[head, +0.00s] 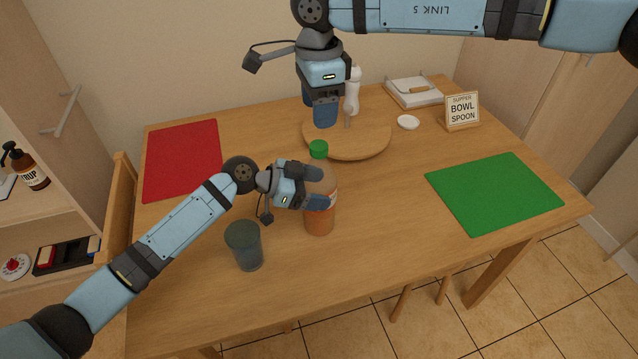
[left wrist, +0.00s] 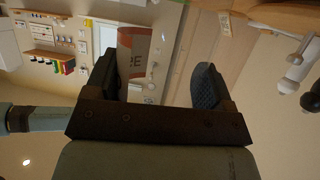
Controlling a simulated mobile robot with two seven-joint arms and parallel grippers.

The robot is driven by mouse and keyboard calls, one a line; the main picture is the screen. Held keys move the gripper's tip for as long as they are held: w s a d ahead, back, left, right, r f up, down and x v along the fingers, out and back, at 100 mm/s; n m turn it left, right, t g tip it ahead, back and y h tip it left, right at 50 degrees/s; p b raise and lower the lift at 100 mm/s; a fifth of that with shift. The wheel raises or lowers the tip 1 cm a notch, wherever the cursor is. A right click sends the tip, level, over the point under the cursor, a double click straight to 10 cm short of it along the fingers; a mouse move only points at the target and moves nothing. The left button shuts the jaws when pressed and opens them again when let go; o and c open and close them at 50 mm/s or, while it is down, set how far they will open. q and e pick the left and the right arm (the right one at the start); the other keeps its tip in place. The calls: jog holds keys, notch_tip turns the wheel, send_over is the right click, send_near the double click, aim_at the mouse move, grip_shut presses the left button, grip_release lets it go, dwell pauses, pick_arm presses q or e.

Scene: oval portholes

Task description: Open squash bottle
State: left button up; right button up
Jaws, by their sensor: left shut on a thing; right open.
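The squash bottle (head: 320,220) stands upright on the wooden table, with orange squash in its lower part and a green cap (head: 318,149) on top. My left gripper (head: 315,187) is shut on the bottle's upper body, below the cap. In the left wrist view, part of the bottle's orange label (left wrist: 133,45) shows between the fingers of my left gripper (left wrist: 155,78). My right gripper (head: 320,110) is open and empty, pointing down above and behind the cap, over the round wooden board. Its fingers overlap in the head view, so their gap is hard to see.
A dark glass (head: 247,248) stands left of the bottle. Behind it, a round board (head: 372,140) carries a white bottle (head: 352,92). A red mat (head: 184,160), green mat (head: 495,192), sign (head: 462,109) and white dish (head: 408,122) lie around. The table right of the bottle is clear.

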aim_at(319, 145)
jog(key=m, duration=0.3)
jog(key=shift+a+m, duration=0.1)
jog(key=shift+m, duration=0.3)
jog(key=m, duration=0.4)
jog(key=shift+s, duration=0.1)
jog(key=m, duration=0.4)
jog(key=shift+a+m, duration=0.1)
jog(key=shift+m, duration=0.2)
jog(key=m, duration=0.8)
jog(key=shift+m, duration=0.3)
jog(key=m, duration=0.8)
jog(key=shift+m, duration=0.4)
jog(key=m, duration=0.5)
jog(key=shift+d, duration=0.2)
jog(key=shift+f+m, duration=0.4)
jog(key=shift+m, duration=0.1)
notch_tip(319, 145, down, 7)
jog(key=shift+f, duration=0.15)
jog(key=c, duration=1)
